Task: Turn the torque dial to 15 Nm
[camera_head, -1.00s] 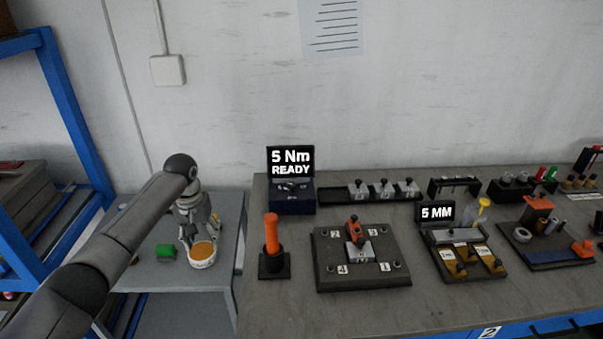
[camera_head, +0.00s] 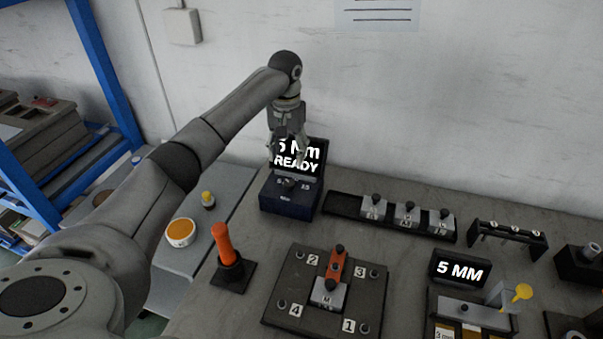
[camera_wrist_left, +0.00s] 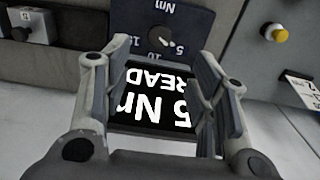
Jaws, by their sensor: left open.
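The torque unit (camera_head: 287,205) is a dark box on the bench with a black display (camera_head: 312,160) reading 5 Nm READY, partly covered by my gripper in the head view. Its dial (camera_head: 290,183) is a small dark knob on the front; it also shows in the left wrist view (camera_wrist_left: 167,33) with marks 10 and 15. My left gripper (camera_head: 287,152) is open and empty, in front of the display, pointing down. Its fingers (camera_wrist_left: 155,60) are apart, short of the dial.
An orange-handled tool (camera_head: 226,245) stands in front of the unit. A fixture plate (camera_head: 285,275) is at the bench middle and a tray of blocks (camera_head: 345,206) lies to the right. A lower side table (camera_head: 218,222) holds an orange-filled cup (camera_head: 180,232).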

